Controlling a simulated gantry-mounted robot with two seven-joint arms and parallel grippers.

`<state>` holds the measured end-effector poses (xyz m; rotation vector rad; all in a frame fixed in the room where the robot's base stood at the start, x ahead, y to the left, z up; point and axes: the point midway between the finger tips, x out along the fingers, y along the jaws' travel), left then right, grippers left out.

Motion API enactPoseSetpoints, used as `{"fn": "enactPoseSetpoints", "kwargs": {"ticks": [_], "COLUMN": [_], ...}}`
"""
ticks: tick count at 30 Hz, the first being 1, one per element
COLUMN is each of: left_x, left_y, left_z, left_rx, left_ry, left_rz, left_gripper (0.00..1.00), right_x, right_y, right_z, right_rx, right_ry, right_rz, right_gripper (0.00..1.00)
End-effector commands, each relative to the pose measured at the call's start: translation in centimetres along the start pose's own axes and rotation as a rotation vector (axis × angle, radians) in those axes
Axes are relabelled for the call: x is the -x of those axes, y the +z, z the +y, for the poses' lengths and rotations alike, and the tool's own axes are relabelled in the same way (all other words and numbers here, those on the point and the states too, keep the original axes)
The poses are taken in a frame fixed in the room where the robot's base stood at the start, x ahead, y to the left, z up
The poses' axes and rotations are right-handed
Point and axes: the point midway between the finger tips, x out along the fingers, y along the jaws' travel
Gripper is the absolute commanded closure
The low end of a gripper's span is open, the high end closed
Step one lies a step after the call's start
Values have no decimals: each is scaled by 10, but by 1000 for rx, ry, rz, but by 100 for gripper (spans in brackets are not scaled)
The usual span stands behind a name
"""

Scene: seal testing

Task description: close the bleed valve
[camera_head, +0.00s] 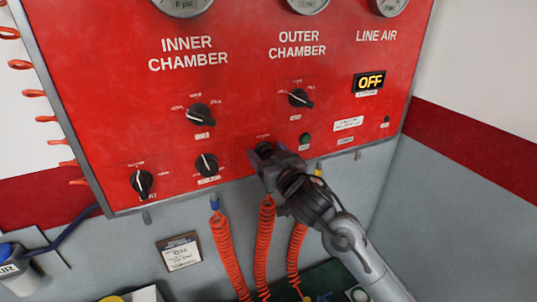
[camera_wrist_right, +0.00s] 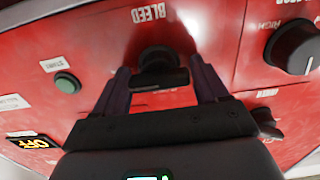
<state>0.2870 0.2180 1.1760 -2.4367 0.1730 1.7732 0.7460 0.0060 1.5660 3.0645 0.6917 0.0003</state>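The bleed valve is a black knob (camera_wrist_right: 158,62) under the BLEED label on the red panel; its bar handle lies crosswise in the right wrist view. In the head view the knob (camera_head: 264,148) is mostly hidden by my right gripper (camera_head: 270,158), which is up against the lower panel. In the right wrist view my right gripper (camera_wrist_right: 160,80) has its fingers spread, one on each side of the knob. The bar's ends come close to both fingers; I cannot tell whether they touch. My left gripper is not in view.
Other black knobs sit close by, including one (camera_head: 207,164) to the left and one (camera_head: 300,98) above. A green button (camera_head: 305,139) is just right of my right gripper. Orange coiled hoses (camera_head: 228,255) hang below the panel. A lit OFF display (camera_head: 370,81) is at upper right.

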Motion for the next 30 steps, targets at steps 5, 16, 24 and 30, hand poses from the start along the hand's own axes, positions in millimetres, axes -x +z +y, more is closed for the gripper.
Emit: {"fn": "enactPoseSetpoints", "kwargs": {"ticks": [5,16,24,30], "left_x": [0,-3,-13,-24], "left_y": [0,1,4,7], "left_z": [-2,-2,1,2], "left_rx": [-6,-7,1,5], "left_ry": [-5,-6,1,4], "left_rz": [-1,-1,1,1], "left_gripper": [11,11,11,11], "right_x": [0,0,0,0], "right_y": [0,1,2,2], "right_z": [0,0,-1,-1], "right_rx": [0,43,204,386], "right_ry": [0,0,0,1], "right_rz": [0,0,1,1], "right_gripper": [55,62,62,62]}}
